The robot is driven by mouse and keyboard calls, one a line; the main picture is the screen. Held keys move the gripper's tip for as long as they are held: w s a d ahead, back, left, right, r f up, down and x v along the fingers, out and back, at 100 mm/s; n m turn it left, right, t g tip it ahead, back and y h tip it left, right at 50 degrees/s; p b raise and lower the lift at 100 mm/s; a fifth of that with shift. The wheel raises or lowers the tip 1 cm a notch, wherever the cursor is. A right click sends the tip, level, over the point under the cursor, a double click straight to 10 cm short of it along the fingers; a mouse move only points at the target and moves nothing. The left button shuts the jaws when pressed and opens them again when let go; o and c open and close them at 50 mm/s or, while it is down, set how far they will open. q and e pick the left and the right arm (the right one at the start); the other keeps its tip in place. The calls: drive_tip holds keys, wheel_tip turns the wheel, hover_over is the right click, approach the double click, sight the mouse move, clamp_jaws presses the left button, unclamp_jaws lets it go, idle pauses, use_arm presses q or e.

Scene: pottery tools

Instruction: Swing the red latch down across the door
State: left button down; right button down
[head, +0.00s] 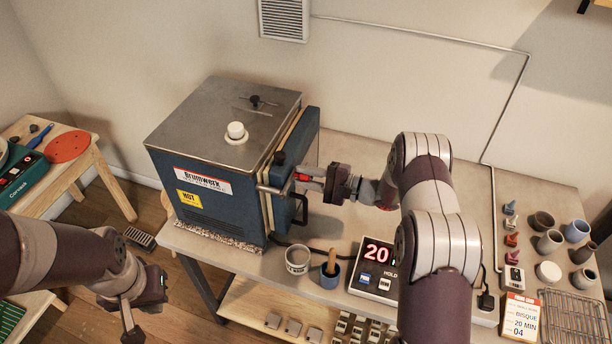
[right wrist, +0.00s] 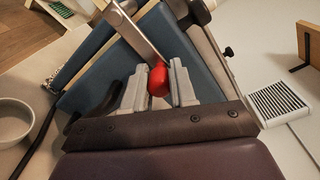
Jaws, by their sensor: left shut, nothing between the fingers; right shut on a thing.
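The blue kiln (head: 212,170) stands on the table, with its door (head: 308,135) on its right side. The door lies against or close to the kiln's pale edge; I cannot tell whether a gap is left. My right gripper (head: 304,180) is shut on the red latch (right wrist: 158,80) beside the door. In the right wrist view its two grey fingers (right wrist: 157,88) flank the red grip, and a metal bar (right wrist: 132,30) runs from it across the blue panel. My left gripper (head: 143,312) is shut and empty, low at the left.
A tin cup (head: 298,259), a blue pot with a wooden handle (head: 330,275) and a controller reading 20 (head: 377,270) stand in front of the door. Small pots (head: 550,241) and a wire rack (head: 570,318) are at the right. The table behind my right arm is mostly clear.

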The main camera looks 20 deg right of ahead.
drive_tip(key=shift+f, duration=0.1)
drive_tip(key=c, duration=0.9)
unclamp_jaws()
drive_tip(key=shift+s+d+b, duration=0.2)
drive_tip(key=shift+d+b, duration=0.1)
drive_tip(key=b+v, duration=0.4)
drive_tip(key=v, duration=0.8)
drive_tip(key=shift+b, duration=0.3)
drive_tip(key=shift+d, duration=0.1)
